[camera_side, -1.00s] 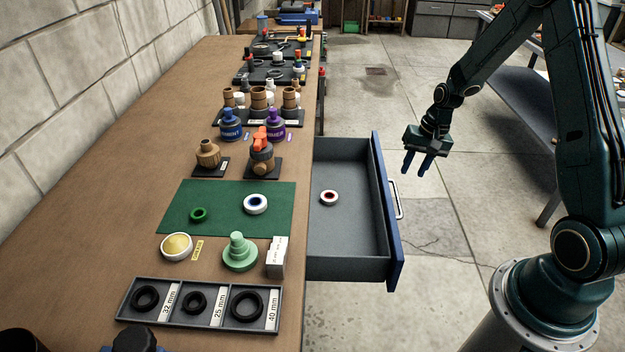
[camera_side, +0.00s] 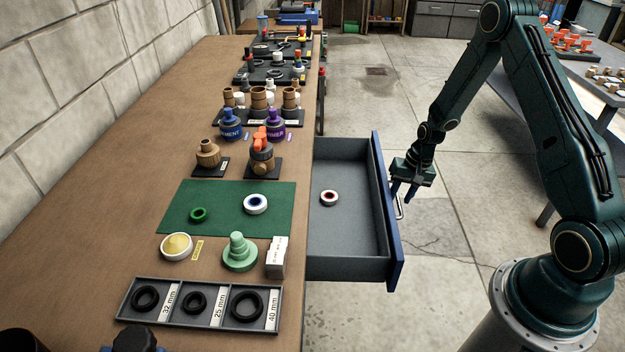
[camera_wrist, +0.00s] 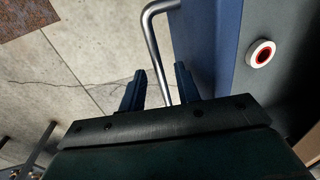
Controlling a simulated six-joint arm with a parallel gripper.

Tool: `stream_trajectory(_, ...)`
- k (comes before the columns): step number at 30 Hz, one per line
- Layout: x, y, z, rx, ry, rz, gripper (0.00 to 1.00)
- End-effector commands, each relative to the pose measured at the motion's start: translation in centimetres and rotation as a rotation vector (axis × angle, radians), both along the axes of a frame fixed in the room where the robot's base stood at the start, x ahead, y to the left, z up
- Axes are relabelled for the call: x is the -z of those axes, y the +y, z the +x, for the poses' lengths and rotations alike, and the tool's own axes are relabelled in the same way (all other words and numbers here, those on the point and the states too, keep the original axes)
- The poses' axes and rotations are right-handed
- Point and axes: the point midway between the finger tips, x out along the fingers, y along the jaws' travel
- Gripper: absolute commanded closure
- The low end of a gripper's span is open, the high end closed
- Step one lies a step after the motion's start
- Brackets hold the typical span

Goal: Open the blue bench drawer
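The blue-fronted bench drawer (camera_side: 394,262) stands pulled out from the right side of the bench in the side view. Its blue front also shows in the wrist view (camera_wrist: 205,45). Its metal bar handle (camera_side: 399,208) is on the outer face; in the wrist view the handle (camera_wrist: 155,48) runs down toward the gap between my fingers. My gripper (camera_side: 404,192) is open at the handle, with its two blue fingers apart. In the wrist view my gripper (camera_wrist: 158,88) has one finger on either side of the handle bar's line. I cannot tell whether they touch it.
A white ring with a red inside (camera_side: 329,198) lies in the drawer. The wooden bench (camera_side: 90,210) carries a green mat (camera_side: 180,220), a tray of black rings (camera_side: 125,308), bottles and fittings. Open concrete floor (camera_side: 450,190) lies to the right of the drawer.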

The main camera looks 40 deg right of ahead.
Motion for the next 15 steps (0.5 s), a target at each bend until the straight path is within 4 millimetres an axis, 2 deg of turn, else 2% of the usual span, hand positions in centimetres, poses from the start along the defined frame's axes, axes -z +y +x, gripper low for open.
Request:
stream_trajectory(8,0.07,0.01,0.04,0.000,-0.001,-0.001,0.68)
stream_trajectory(13,0.06,0.01,0.02,0.000,-0.001,-0.001,1.00)
stream_trajectory(15,0.05,0.01,0.02,0.000,-0.001,-0.001,1.00)
